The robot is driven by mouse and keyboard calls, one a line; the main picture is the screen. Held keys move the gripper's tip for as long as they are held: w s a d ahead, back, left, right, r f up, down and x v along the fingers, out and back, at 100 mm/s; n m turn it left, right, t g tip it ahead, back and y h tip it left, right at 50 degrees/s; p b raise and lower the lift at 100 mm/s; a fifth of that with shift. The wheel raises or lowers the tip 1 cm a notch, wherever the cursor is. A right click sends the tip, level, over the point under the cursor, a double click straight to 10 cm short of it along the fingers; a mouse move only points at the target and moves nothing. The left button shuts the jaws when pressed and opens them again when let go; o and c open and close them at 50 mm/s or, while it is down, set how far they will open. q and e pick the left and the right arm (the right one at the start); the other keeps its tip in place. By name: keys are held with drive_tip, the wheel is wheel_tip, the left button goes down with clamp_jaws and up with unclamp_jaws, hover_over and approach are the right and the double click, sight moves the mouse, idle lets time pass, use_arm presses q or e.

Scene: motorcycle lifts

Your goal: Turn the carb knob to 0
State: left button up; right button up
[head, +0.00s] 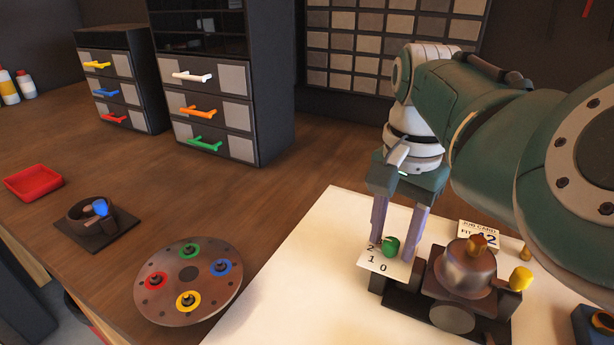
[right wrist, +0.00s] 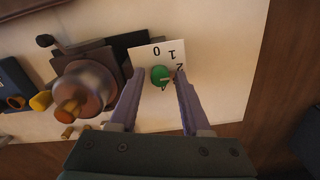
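The green carb knob (head: 391,246) sits at the left end of the dark carburetor (head: 464,271), on a white plate (head: 376,264) marked 2, 1 and 0. In the right wrist view the knob (right wrist: 160,75) lies between the fingertips, with a small gap on each side. My right gripper (head: 397,240) is open and points down around the knob. My left gripper is not in view.
The carburetor stands on a pale mat (head: 300,270) with a job card (head: 479,234) behind it. A yellow knob (head: 521,278) is at its right. A round disc (head: 188,280) with coloured rings, a black holder (head: 95,222) and a red tray (head: 34,182) are left. Drawer cabinets (head: 268,135) stand behind.

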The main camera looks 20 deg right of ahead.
clamp_jaws()
idle(0.5)
drive_tip(key=n+p, duration=0.2)
drive_tip(key=shift+r+n+p, duration=0.2)
drive_tip(key=shift+n+p, duration=0.1)
drive_tip(key=shift+n, duration=0.1)
drive_tip(key=n+p, duration=0.2)
drive_tip(key=n, duration=0.1)
drive_tip(key=shift+n, duration=0.3)
drive_tip(key=n+p, duration=0.1)
drive_tip(key=n, duration=0.4)
drive_tip(key=shift+f+p, duration=0.15)
drive_tip(key=shift+p, duration=0.15)
drive_tip(key=n, duration=0.6)
drive_tip(key=shift+p, duration=0.35)
drive_tip(key=shift+w+n, duration=0.1)
drive_tip(key=shift+n, duration=0.3)
